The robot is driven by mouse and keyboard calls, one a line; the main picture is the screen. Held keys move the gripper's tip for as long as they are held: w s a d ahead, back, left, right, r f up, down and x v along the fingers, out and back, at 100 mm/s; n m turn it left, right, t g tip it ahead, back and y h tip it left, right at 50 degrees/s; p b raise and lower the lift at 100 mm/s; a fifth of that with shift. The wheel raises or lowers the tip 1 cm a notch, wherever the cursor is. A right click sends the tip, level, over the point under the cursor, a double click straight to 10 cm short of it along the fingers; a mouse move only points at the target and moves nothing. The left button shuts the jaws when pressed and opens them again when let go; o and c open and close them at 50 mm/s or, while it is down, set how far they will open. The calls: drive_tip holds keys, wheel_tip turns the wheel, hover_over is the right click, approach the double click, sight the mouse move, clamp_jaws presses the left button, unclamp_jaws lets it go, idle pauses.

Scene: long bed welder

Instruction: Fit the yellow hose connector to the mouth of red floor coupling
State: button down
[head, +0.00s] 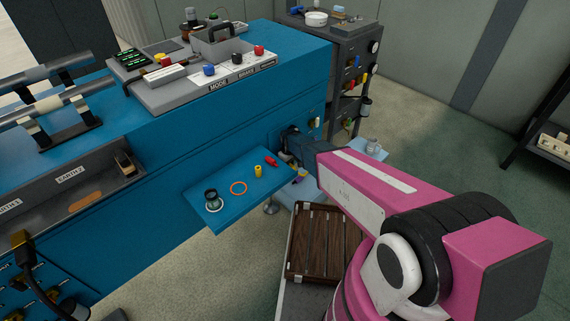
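My arm reaches from the lower right to the front of the blue machine, where its dark wrist end (290,141) shows beside the blue side shelf. My gripper's fingers cannot be made out, so I cannot tell whether they are open or hold anything. A small yellow piece (258,171) stands on the blue shelf (229,209); I cannot tell whether it is the hose connector. Another small yellow and purple piece (299,178) shows just left of my forearm, partly hidden. I cannot make out a red floor coupling; the floor behind my arm is hidden.
A brown slatted crate (313,251) stands below. A grey cabinet (343,55) with coloured fittings stands behind. Open floor (440,130) lies to the right.

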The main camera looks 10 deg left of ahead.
drive_tip(key=c, duration=0.8)
unclamp_jaws()
drive_tip(key=shift+o, duration=0.2)
wheel_tip(320, 180, up, 11)
